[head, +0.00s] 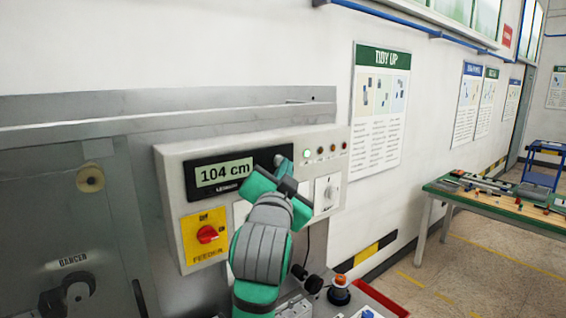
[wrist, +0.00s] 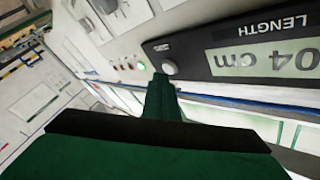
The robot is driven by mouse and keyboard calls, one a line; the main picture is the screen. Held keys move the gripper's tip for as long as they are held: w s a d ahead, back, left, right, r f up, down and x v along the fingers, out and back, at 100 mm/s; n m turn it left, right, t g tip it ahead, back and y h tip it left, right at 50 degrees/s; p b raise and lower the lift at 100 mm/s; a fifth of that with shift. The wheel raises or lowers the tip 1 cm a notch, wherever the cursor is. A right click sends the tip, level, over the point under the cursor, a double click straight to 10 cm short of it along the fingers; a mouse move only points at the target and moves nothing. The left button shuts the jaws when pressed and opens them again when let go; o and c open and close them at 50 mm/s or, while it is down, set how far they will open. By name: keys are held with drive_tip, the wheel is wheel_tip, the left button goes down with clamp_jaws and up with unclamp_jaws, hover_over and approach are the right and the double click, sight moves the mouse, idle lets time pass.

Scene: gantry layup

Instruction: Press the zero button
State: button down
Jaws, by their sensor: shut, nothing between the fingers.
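A round grey button (wrist: 170,67), which I take to be the zero button, sits at the end of the black length display unit (wrist: 200,62) in the wrist view. A small label beside it is too small to read. In the head view the display unit (head: 203,190) reads "104 cm", and my gripper largely covers its right end. My green gripper (head: 284,168) is shut and empty, in front of that end. In the wrist view its fingertips (wrist: 160,78) overlap the button's edge. I cannot tell whether they touch it.
The grey control box (head: 172,195) carries a red feeder switch (head: 207,234) on a yellow plate, small indicator lights (head: 320,151) and a white dial plate (head: 328,192). A cable hangs below.

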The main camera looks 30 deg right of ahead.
drive_tip(key=shift+s+d, duration=0.25)
drive_tip(key=shift+d, duration=0.15)
drive_tip(key=shift+w, duration=0.3)
drive_tip(key=shift+s+a, duration=0.15)
drive_tip(key=shift+a, duration=0.05)
idle(0.4)
drive_tip(key=shift+d, duration=0.2)
drive_tip(key=shift+w+d, duration=0.2)
drive_tip(key=shift+w, duration=0.15)
